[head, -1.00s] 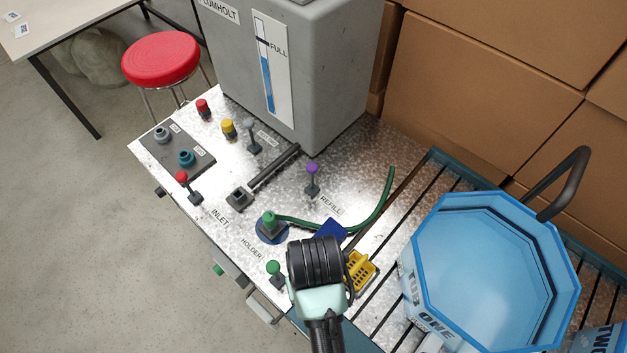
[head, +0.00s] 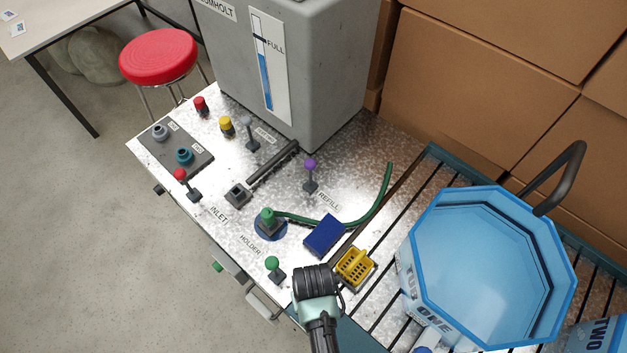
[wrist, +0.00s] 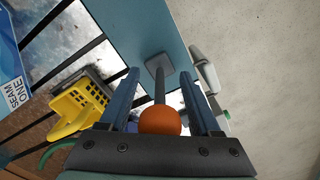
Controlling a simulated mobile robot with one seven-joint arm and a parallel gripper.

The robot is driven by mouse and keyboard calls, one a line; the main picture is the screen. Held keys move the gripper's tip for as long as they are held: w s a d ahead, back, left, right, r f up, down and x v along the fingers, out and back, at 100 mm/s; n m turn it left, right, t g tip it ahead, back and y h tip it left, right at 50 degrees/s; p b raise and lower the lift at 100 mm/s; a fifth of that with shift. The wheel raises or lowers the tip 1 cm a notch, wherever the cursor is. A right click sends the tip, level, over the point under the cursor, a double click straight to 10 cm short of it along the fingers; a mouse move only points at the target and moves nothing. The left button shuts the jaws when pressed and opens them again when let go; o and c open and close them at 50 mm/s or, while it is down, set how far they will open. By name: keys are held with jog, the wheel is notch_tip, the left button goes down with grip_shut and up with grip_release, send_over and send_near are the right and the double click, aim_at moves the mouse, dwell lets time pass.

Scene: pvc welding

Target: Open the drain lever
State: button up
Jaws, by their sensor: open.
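An orange ball knob (wrist: 160,121) on a dark rod (wrist: 160,88) with a grey square base (wrist: 158,64) shows in the wrist view. It is a lever, and no drain label is readable on it. My gripper (wrist: 160,76) is open, with one blue finger on each side of the knob and rod. The knob lies near the palm, and I cannot tell whether it touches. In the head view my wrist (head: 317,283) is over the bench's front edge and hides the fingers and this lever.
In the head view a green-knobbed lever (head: 272,264) stands just left of my wrist. A yellow basket (head: 354,267) and a blue block (head: 324,235) are close on the right. A purple lever (head: 310,166), a red lever (head: 181,175) and a large blue tub (head: 480,270) stand farther off.

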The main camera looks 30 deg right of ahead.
grip_shut()
dwell(0.3)
dwell(1.1)
